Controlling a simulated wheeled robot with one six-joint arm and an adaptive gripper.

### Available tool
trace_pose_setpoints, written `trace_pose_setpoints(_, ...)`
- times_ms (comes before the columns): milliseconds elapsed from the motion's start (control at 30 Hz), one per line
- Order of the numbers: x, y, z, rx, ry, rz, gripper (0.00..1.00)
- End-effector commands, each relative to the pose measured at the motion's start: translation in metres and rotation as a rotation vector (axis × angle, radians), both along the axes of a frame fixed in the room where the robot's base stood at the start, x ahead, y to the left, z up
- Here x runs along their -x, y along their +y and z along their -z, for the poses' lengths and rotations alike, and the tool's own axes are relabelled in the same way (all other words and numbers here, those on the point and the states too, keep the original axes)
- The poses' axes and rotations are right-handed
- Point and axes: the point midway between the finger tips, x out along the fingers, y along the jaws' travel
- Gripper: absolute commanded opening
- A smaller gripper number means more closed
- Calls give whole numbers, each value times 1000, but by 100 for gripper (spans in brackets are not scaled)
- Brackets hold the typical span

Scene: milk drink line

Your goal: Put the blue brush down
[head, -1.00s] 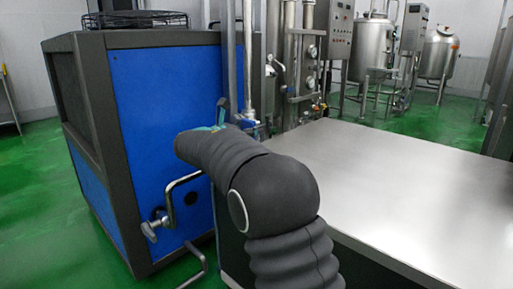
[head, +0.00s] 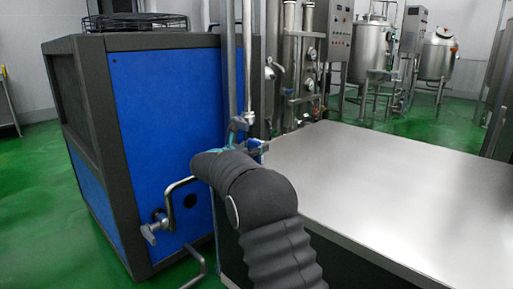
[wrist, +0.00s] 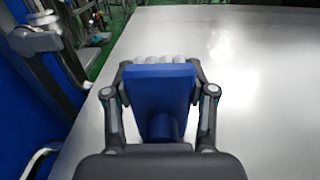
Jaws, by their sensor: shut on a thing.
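The blue brush (wrist: 160,85) is between the fingers of my gripper (wrist: 160,65) in the wrist view. Its blue body faces the camera, and a row of pale bristles (wrist: 160,59) shows at its far edge. My gripper is shut on it from both sides. Behind the brush lies the bare steel tabletop (wrist: 255,70). I cannot tell whether the brush touches it or hangs above it. In the head view my arm hides most of the gripper and brush near the left edge of the tabletop (head: 390,190).
The tabletop is clear to the right. A blue and dark grey machine cabinet (head: 165,130) stands close on the left, with a bent metal pipe and valve (head: 165,222) in front. Vertical pipes (head: 240,70) rise behind my gripper. Steel tanks (head: 372,50) stand farther back.

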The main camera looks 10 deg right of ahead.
Motion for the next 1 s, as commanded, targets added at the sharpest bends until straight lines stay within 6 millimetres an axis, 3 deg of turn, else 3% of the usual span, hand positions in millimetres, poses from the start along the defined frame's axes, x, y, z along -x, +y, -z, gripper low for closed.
trace_pose_setpoints(233,0,0,2,0,0,0,18)
trace_pose_setpoints(267,0,0,2,0,0,0,58)
trace_pose_setpoints(367,0,0,2,0,0,0,81)
trace_pose_setpoints(733,0,0,-2,-1,-1,0,81)
trace_pose_setpoints(1000,23,33,-1,-1,1,-3,81)
